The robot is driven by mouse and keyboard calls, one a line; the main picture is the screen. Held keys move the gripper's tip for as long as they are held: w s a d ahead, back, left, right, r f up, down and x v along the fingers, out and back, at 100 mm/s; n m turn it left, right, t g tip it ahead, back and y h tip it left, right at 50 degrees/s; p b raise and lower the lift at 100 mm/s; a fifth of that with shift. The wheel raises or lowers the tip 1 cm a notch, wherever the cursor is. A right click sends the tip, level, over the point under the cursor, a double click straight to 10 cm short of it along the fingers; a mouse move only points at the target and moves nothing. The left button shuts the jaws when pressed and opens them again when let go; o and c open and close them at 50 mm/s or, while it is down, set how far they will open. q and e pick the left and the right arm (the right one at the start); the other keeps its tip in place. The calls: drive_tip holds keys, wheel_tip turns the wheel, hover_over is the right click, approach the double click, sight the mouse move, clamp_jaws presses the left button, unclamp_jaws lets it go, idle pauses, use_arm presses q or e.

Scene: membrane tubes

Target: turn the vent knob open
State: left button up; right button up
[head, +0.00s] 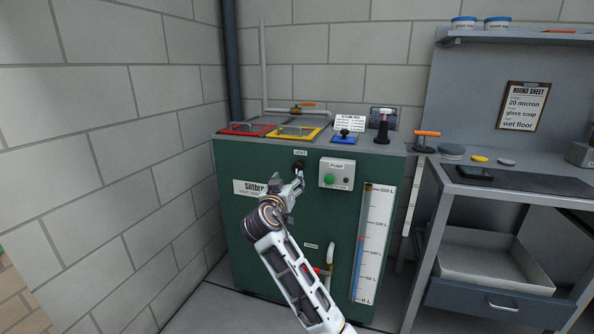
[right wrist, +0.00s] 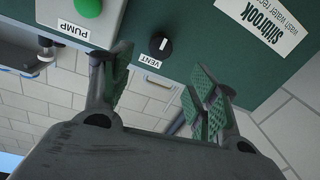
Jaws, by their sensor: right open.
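The vent knob (right wrist: 160,44) is a small black round knob with a white pointer mark, on the green front panel of the machine. Its white VENT label (right wrist: 151,61) sits beside it in the right wrist view. In the head view the knob (head: 297,165) shows dark just beyond my right gripper (head: 298,182), partly covered by it. In the right wrist view my right gripper (right wrist: 162,78) is open and empty. Its green-padded fingers stand apart on either side of the knob in the picture; I cannot tell whether they reach it. My left gripper is out of view.
The pump box (head: 337,174) with its green button is just right of the knob. Below are a level gauge (head: 371,245) and a drain pipe (head: 330,257). Coloured lids and a pipe with an orange lever (head: 305,105) are on top. A workbench (head: 510,183) stands right.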

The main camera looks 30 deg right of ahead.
sight(297, 168)
drive_tip(key=b+x, duration=0.2)
drive_tip(key=x, duration=0.7)
drive_tip(key=shift+w+d+f+b, duration=0.1)
drive_tip(key=shift+w+d+b, duration=0.05)
drive_tip(key=shift+d+b, duration=0.15)
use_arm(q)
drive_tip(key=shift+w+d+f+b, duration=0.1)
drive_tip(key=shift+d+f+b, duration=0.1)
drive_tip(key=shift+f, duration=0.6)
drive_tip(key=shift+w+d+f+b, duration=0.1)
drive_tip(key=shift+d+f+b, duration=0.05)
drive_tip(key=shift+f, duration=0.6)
use_arm(e)
drive_tip(key=shift+x, duration=1.1)
drive_tip(key=c, duration=1)
